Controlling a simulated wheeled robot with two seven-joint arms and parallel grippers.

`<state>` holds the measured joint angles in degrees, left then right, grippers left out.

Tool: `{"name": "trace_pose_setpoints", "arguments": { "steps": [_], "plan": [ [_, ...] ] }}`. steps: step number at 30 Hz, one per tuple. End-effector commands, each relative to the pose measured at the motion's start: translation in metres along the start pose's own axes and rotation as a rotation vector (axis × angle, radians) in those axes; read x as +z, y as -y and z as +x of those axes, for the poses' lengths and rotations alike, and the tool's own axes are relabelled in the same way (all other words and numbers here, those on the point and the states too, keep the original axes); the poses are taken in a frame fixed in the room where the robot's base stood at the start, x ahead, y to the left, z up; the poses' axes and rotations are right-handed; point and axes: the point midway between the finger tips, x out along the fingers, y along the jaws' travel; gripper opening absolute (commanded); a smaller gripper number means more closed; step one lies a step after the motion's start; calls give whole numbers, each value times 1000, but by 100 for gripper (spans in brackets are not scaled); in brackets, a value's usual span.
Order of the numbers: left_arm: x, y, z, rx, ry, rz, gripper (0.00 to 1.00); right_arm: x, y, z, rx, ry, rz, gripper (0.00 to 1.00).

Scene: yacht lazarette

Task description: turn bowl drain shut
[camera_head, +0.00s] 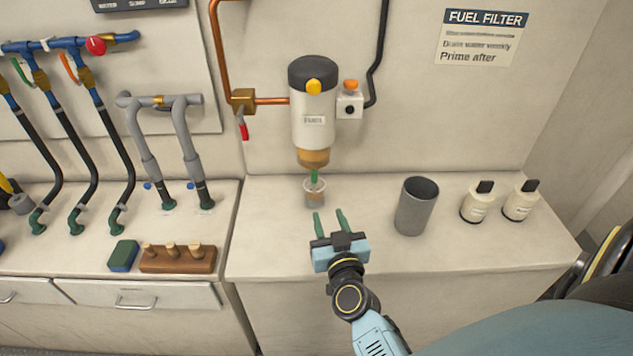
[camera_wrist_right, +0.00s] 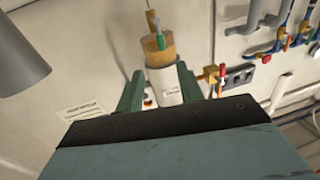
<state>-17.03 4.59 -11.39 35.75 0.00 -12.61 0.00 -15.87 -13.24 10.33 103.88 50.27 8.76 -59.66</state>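The fuel filter (camera_head: 313,112) is a white cylinder with a dark cap, mounted on the wall. Its amber bowl (camera_head: 313,157) is at the bottom, with a green bowl drain (camera_head: 314,176) hanging below it. A small clear cup (camera_head: 314,193) stands under the drain. My right gripper (camera_head: 328,214) is open and empty, its green fingers pointing at the filter, short of the cup and drain. In the right wrist view the amber bowl (camera_wrist_right: 157,50) and green drain (camera_wrist_right: 160,41) appear beyond the open fingers (camera_wrist_right: 157,80). My left gripper is not in view.
A grey cup (camera_head: 416,207) and two white bottles (camera_head: 477,202) stand right on the counter. A copper pipe, red-handled valve (camera_head: 243,128) and switch box (camera_head: 349,105) flank the filter. Left are hoses, a sponge (camera_head: 123,256) and a wooden plug block (camera_head: 177,260).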

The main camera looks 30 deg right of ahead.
Motion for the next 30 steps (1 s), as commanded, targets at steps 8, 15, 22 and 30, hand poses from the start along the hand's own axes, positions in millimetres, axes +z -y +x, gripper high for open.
{"name": "trace_pose_setpoints", "arguments": {
  "steps": [8, 15, 22, 30],
  "plan": [
    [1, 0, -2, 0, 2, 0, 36, -1, 1, 52, -4, -2, 0, 37],
    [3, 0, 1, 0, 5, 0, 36, 0, 1, 99, -5, -1, 0, 37],
    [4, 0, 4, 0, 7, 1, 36, 2, 2, 122, -5, 2, -2, 37],
    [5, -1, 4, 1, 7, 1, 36, 1, 2, 126, -5, 2, -1, 37]
  ]
}}
